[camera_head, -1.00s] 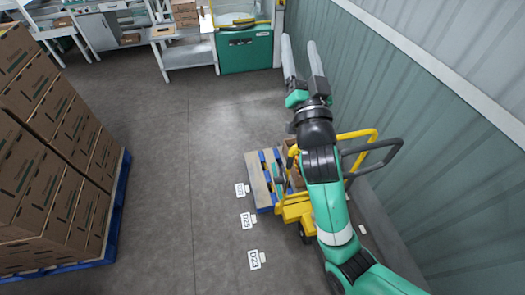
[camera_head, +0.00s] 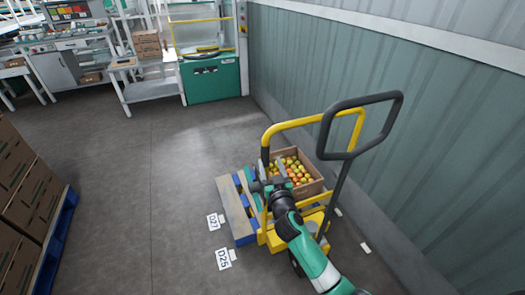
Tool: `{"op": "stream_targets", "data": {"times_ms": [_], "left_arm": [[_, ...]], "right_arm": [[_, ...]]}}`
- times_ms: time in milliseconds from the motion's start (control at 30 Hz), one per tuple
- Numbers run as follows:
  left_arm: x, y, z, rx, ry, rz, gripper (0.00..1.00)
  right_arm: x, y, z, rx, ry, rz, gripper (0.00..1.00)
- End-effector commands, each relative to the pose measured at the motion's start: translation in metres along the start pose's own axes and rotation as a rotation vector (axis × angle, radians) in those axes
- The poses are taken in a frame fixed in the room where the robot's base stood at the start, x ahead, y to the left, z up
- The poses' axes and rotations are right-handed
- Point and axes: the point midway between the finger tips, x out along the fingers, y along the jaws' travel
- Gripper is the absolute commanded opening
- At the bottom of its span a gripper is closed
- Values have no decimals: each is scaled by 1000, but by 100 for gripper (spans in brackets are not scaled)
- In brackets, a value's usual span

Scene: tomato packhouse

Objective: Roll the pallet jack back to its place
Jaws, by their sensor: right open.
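The yellow pallet jack (camera_head: 313,222) stands near the green wall, right of centre. Its black loop handle (camera_head: 348,156) rises up and to the right. My right gripper (camera_head: 267,170) is open, reaching in over the jack from below. It is beside the crate and left of the black handle, apart from that handle. My arm hides part of the jack's base. Whether the fingers touch the yellow frame I cannot tell. My left gripper is out of view.
A blue and wooden pallet (camera_head: 233,208) lies at the jack, with a crate of tomatoes (camera_head: 313,187) over it. Floor labels (camera_head: 224,259) lie to the left. Stacked cartons (camera_head: 28,190) stand on a blue pallet at far left. The floor between is clear.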

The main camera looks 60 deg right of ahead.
Motion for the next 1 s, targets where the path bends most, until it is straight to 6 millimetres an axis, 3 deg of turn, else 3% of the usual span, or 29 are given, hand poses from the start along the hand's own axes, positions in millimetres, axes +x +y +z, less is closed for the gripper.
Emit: {"op": "stream_targets", "data": {"times_ms": [167,400,533,700,967,1000], "left_arm": [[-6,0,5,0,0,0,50],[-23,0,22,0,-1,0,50],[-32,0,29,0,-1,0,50],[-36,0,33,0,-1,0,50],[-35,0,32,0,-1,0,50],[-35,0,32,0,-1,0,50]], "right_arm": [[23,0,0,1,2,2,64],[78,0,4,1,1,1,64],[100,0,3,0,2,1,64],[113,0,0,1,1,-1,64],[114,0,-1,0,0,-1,64],[114,0,-1,0,0,-1,59]]}}
